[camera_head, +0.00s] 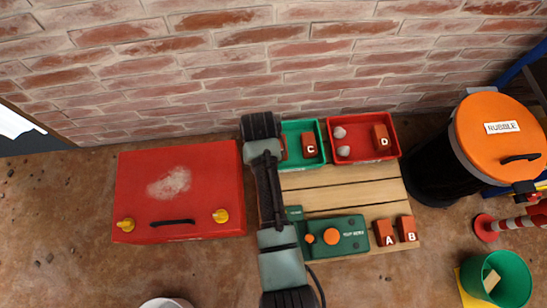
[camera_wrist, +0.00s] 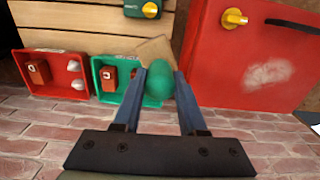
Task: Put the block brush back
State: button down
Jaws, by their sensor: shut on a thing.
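My gripper (camera_wrist: 160,74) is shut on the block brush, which has a rounded green part (camera_wrist: 161,86) between the two fingers and a tan block-like part (camera_wrist: 155,50) beyond the fingertips. In the wrist view the brush overlaps the right side of the green tray; I cannot tell whether it touches anything there. In the head view my arm covers the brush and the fingers. The red case (camera_head: 180,215) has a pale dusty patch (camera_head: 169,183) on its lid; it also shows in the wrist view (camera_wrist: 225,60).
The green tray (camera_head: 319,126) holds brick C (camera_head: 309,149). The red tray (camera_head: 366,161) holds brick D (camera_head: 380,133) and grey lumps. The wooden platform (camera_head: 345,192) carries a green tester (camera_head: 351,226) and bricks A (camera_head: 384,241) and B (camera_head: 407,236). A rubble bin (camera_head: 497,150) stands right. The brick wall (camera_head: 200,70) runs behind.

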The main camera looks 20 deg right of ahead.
jog(key=shift+m, duration=0.6)
jog(key=w+d+f+b, duration=0.1)
jog(key=f+b, duration=0.7)
jog(key=d+f+b, duration=0.1)
jog(key=f+b, duration=0.8)
jog(key=w+d+f+b, duration=0.1)
jog(key=f+b, duration=0.8)
jog(key=shift+w+d+f, duration=0.15)
jog(key=shift+w, duration=0.15)
jog(key=shift+f, duration=0.15)
jog(key=shift+c, duration=2.3)
grip_release()
notch_tip(320, 180, up, 12)
jog(key=p, duration=0.8)
jog(key=shift+r+p, duration=0.2)
jog(key=shift+p, duration=0.15)
